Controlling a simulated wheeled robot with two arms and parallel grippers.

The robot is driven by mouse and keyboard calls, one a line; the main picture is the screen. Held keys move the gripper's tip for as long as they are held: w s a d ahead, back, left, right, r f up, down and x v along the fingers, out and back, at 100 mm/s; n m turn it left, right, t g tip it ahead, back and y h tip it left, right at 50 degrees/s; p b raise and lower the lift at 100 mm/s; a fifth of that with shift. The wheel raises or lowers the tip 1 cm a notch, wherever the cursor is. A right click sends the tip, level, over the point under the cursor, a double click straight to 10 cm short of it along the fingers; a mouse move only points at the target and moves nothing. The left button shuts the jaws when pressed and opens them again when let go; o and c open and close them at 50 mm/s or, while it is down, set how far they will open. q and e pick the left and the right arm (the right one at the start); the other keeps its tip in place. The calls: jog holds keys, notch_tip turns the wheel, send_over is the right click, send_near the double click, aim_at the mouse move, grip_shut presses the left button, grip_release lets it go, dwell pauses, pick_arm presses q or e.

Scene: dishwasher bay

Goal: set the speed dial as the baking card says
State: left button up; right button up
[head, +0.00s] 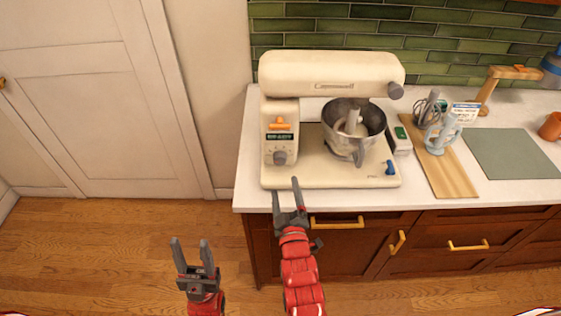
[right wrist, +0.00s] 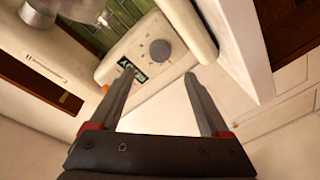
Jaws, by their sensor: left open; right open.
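The cream stand mixer (head: 330,72) stands on the counter. Its grey round speed dial (head: 280,157) is low on the left front panel, below a small dark display (head: 279,137). In the right wrist view the dial (right wrist: 160,50) appears just beyond the open fingertips, with nothing between them. My right gripper (head: 286,188) is open and empty, in front of and below the dial. My left gripper (head: 190,242) is open and empty, out over the floor. A small white card with a blue top (head: 465,111) stands at the back; its writing is too small to read.
A metal bowl (head: 340,113) sits under the mixer head. An orange lever (head: 280,126) is above the display, and a blue knob (head: 390,167) is at the base's right. A wooden board (head: 452,180) and green mat (head: 515,165) lie right. The floor at left is clear.

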aim_at(280, 162)
jog(key=w, duration=0.3)
jog(key=w+p, duration=0.1)
jog(key=w, duration=0.2)
jog(key=w+a+p, duration=0.1)
jog(key=w, duration=0.3)
jog(key=shift+s, duration=0.1)
jog(key=shift+c, duration=0.2)
grip_shut()
